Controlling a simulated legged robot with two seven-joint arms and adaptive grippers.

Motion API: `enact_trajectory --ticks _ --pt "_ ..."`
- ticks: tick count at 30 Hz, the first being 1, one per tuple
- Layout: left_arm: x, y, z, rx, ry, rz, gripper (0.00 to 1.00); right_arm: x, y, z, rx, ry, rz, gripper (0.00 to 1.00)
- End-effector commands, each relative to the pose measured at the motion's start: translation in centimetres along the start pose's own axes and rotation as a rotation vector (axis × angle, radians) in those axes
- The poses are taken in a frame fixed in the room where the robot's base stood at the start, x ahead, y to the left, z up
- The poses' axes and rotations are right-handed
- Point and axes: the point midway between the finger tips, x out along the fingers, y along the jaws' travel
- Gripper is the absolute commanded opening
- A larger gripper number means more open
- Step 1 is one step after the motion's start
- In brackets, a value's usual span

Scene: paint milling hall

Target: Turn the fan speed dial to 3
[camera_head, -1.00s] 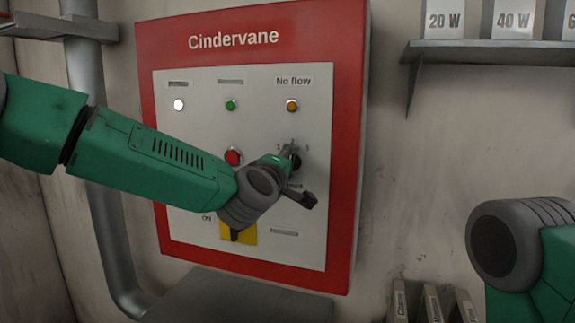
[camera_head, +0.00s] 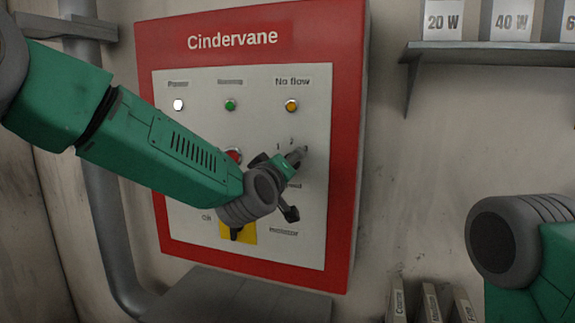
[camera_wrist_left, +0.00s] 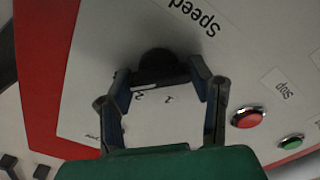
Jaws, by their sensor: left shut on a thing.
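The fan speed dial is a round black knob in the left wrist view (camera_wrist_left: 158,64), above the word "Speed" on the control panel (camera_head: 185,120). My left gripper (camera_head: 299,154) is shut on the dial, with one finger on each side of it in the left wrist view (camera_wrist_left: 160,72). Marks 1 and 2 show between the fingers there. In the head view the fingers hide most of the dial. My right gripper is not in view; only part of my right arm shows.
A red stop button (camera_head: 233,154) sits close to my left wrist, partly covered. A yellow-backed switch (camera_head: 239,232) is below it. Indicator lamps, including an amber one (camera_head: 292,105) under "No flow", line the panel's top. A shelf (camera_head: 490,52) with labelled boxes is at right.

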Motion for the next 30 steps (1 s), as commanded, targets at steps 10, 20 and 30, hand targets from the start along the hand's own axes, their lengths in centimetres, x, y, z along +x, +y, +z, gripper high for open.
enact_trajectory --ticks 10,20,30 --pt "-0.2 -0.6 1.2 0.007 -0.024 -0.01 0.19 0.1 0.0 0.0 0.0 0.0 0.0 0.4" --pt "-0.2 -0.3 0.6 0.006 -0.014 -0.005 0.69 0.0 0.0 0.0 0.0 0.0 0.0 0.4" --pt "-2.7 -0.2 0.3 0.006 -0.011 -0.004 0.69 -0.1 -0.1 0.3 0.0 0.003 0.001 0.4"
